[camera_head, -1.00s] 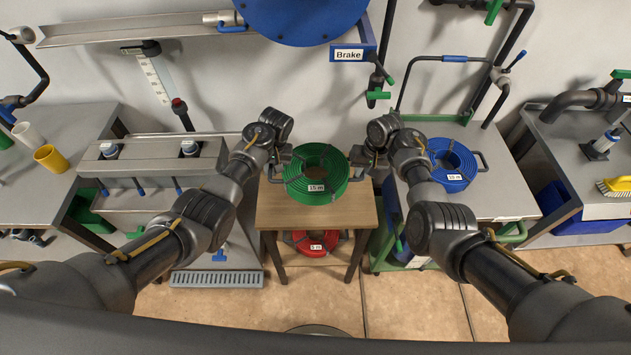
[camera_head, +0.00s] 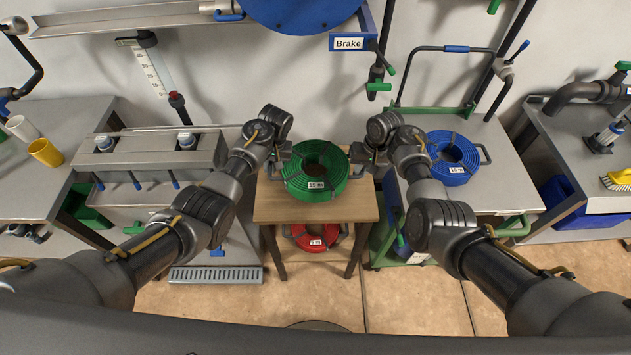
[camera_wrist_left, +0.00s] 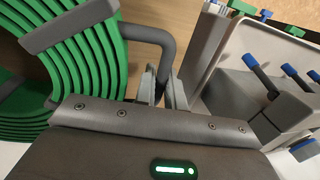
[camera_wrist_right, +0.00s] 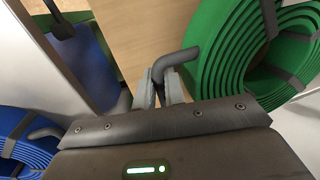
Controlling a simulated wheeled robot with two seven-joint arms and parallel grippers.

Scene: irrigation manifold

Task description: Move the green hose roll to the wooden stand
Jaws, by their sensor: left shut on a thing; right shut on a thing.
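The green hose roll (camera_head: 330,190), labelled 15 m, is level over the top of the wooden stand (camera_head: 275,212). Whether it touches the top or hangs just above it, I cannot tell. It has a grey handle on each side. My left gripper (camera_head: 283,157) is shut on its left handle, which shows between the fingers (camera_wrist_left: 165,92) in the left wrist view. My right gripper (camera_head: 366,158) is shut on its right handle, seen in the right wrist view (camera_wrist_right: 176,60).
A red hose roll (camera_head: 315,240) lies on the stand's lower shelf. A blue hose roll (camera_head: 456,172) lies on the metal cart (camera_head: 505,195) to the right. A grey manifold bench (camera_head: 150,155) stands to the left. The front part of the stand's top is bare.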

